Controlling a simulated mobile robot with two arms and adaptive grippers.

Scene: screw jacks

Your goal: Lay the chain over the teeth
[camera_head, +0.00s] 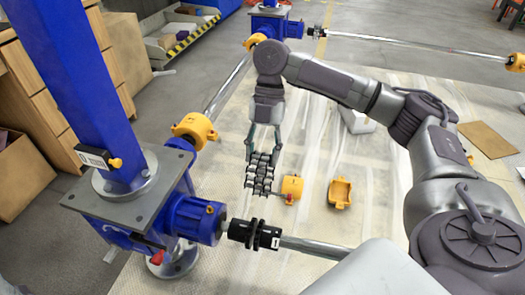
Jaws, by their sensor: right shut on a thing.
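My right gripper (264,143) hangs fingers down near the middle of the view. It is shut on a dark, segmented chain (259,175), which hangs below its fingertips. A black toothed coupling (254,234) joins the blue screw jack gearbox (197,218) to a silver shaft (316,249). In the picture the chain is above the coupling, with a visible gap between them. No chain shows around the teeth. My left gripper is not in view.
Two yellow cover halves (292,187) (341,192) lie on the floor sheet to the right of the chain. A closed yellow cover (195,129) sits on another shaft. The blue column (78,85) stands at left; wooden boxes (30,100) stand behind it.

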